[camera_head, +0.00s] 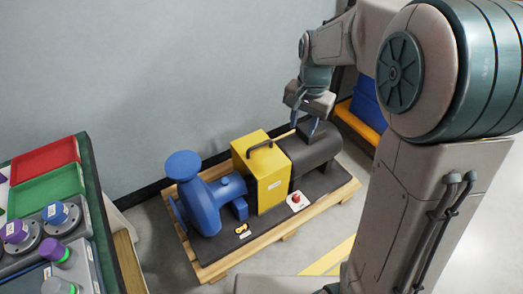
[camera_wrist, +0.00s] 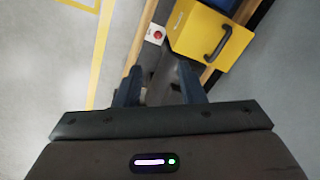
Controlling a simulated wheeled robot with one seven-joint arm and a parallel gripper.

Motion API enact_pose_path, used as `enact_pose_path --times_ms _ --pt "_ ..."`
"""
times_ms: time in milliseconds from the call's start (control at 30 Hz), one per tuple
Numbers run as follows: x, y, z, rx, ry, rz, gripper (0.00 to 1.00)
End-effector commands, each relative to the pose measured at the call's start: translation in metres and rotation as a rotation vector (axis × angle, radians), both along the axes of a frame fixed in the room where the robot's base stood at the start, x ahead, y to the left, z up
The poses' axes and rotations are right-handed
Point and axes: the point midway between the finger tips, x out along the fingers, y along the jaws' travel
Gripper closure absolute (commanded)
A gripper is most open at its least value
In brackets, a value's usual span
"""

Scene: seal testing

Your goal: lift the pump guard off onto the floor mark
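The pump guard (camera_head: 271,187) is a yellow box with a black handle on top. It sits between the blue pump (camera_head: 203,203) and the dark motor (camera_head: 317,152) on the skid. In the wrist view the guard (camera_wrist: 195,32) and its handle (camera_wrist: 218,42) lie at the top right, beyond my fingertips. My gripper (camera_head: 304,122) is above the motor, to the right of the guard. In the wrist view my gripper (camera_wrist: 158,76) has its fingers apart with nothing held between them. Yellow floor marking (camera_head: 330,260) shows in front of the skid, and yellow lines (camera_wrist: 101,45) show at the wrist view's upper left.
A red button on a white box (camera_head: 297,200) stands at the skid's front edge beside the guard. The wooden pallet (camera_head: 333,200) bears the skid. A bench with red and green trays (camera_head: 45,160) stands at left. A blue bin (camera_head: 367,100) is behind right.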

Motion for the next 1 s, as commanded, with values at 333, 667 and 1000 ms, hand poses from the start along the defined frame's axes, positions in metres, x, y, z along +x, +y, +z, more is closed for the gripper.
enact_pose_path --times_ms 333,667,1000 --pt "0.114 0.076 -0.069 -0.015 0.047 -0.329 0.64" --pt "0.151 0.115 -0.113 -0.032 0.054 -0.482 0.64" --pt "0.152 0.117 -0.174 -0.034 0.056 -0.491 0.64"
